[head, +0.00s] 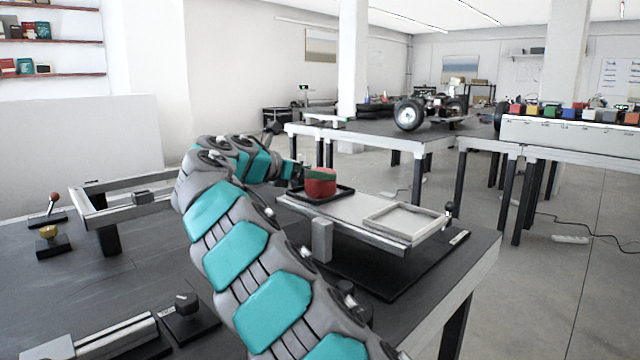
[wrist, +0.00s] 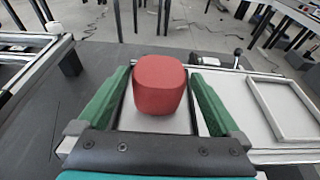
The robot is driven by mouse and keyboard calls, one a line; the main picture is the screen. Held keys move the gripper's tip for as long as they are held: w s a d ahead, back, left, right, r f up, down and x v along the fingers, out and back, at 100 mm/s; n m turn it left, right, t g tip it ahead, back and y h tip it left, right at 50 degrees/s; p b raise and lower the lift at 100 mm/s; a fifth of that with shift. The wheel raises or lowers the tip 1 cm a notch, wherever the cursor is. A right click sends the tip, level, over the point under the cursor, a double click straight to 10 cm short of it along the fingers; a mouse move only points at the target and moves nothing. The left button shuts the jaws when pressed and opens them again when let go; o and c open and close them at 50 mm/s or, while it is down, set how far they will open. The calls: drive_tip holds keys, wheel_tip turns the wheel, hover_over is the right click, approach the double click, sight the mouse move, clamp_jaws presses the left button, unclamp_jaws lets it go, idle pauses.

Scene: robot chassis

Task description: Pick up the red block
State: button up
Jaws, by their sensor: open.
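The red block (head: 320,184) has rounded edges and sits on a small dark tray (head: 343,190) at the left end of a pale raised platform. In the wrist view the red block (wrist: 159,84) stands upright between the two green fingers of my gripper (wrist: 158,98). The fingers are open, with a gap visible on each side of the block. In the head view my gripper (head: 318,176) reaches the block from the left, and a green finger covers part of its upper side.
An empty pale square frame (head: 407,222) lies on the platform to the right. A metal frame fixture (head: 120,205) stands at the left of the dark table. A knob box (head: 187,312) and a lever (head: 52,210) are also on it. A wheeled chassis (head: 432,110) is on a table behind.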

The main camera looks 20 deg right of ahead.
drive_tip(key=shift+x, duration=1.45)
drive_tip(key=shift+c, duration=0.2)
clamp_jaws()
